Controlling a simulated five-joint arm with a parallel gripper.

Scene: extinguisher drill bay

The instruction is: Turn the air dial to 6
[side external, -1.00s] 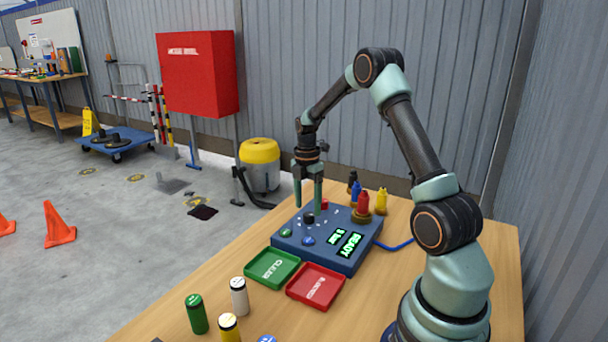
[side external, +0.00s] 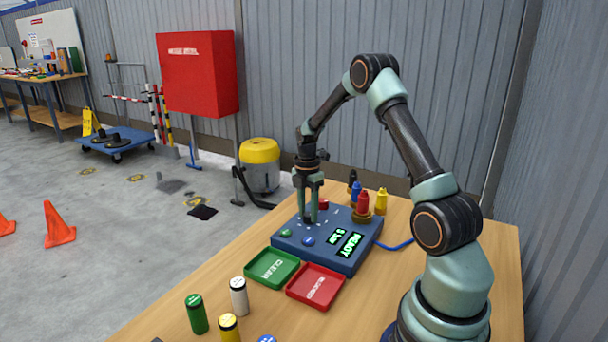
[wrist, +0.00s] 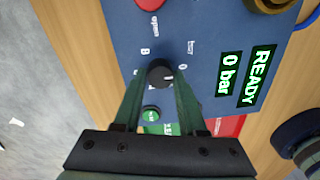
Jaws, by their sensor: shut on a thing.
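The air dial is a small black knob (wrist: 160,72) on top of the blue control box (side external: 318,260). In the wrist view a white mark shows on the knob's lower right, and a printed 0 stands to its right. My gripper (side external: 309,220) reaches down over the box; in the wrist view its green fingers (wrist: 160,78) are shut on the knob from both sides. In the side view the fingers hide the knob. The lit display (wrist: 246,76) reads READY and 0 bar.
A green tray (side external: 254,275) and a red tray (side external: 300,299) lie in front of the box. Several coloured bottles, one red (side external: 363,203), stand behind it. A red button (side external: 323,203) and a green button (wrist: 151,113) sit near the dial. Cylinders (side external: 197,314) stand at the table's front.

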